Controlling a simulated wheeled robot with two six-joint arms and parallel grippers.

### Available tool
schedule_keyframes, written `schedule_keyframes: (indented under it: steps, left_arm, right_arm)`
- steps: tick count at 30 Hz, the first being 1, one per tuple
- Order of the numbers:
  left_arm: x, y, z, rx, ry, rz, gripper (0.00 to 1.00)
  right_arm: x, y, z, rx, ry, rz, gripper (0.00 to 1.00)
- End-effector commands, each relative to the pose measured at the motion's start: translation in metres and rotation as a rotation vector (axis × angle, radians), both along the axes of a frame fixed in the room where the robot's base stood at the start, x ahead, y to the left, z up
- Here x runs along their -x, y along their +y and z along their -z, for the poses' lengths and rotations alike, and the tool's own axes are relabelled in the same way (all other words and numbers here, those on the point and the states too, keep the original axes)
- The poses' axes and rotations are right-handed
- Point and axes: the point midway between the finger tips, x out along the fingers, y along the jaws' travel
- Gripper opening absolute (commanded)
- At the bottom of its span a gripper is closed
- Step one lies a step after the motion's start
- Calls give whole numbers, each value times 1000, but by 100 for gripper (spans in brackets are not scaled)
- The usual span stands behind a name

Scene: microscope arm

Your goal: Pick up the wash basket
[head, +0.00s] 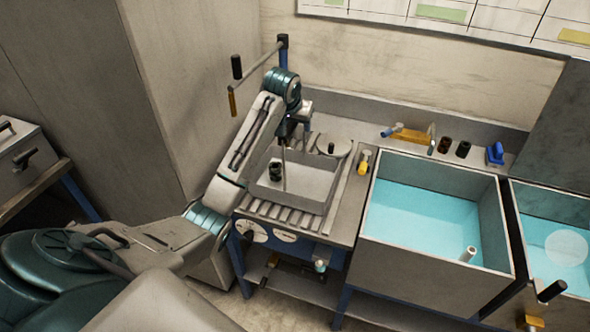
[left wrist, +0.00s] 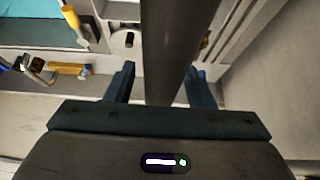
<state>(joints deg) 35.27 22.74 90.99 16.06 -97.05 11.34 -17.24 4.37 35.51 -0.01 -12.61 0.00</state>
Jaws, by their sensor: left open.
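A light grey open box, which looks like the wash basket (head: 312,187), sits on a slatted rack at the left end of the bench in the head view. A thin upright rod (head: 284,170) rises from it, and a small dark part shows inside. My left gripper (head: 291,132) is above the basket, at the upper end of the rod. In the left wrist view my left gripper (left wrist: 163,82) has its two dark blue fingers apart, with a dark round bar (left wrist: 168,45) between them, probably this rod. My arm hides part of the basket's left side. My right gripper is out of view.
Two water-filled tanks (head: 372,240) (head: 512,240) stand to the right. A yellow-handled tool (head: 364,163), dark cups (head: 445,145) and a blue item (head: 495,153) sit on the bench. A horizontal bar with hanging grips (head: 258,65) is behind my arm.

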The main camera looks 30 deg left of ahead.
Motion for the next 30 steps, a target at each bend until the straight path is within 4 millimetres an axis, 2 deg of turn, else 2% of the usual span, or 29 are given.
schedule_keyframes:
  steps: [22, 27, 30]
  left_arm:
    - [0, 0, 4, 0, -1, 0, 49]
    - [0, 0, 4, 0, 0, 0, 15]
    - [0, 0, 4, 0, 0, 0, 0]
  right_arm:
    - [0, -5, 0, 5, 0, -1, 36]
    - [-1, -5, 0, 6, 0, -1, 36]
    - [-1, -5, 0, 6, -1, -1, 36]
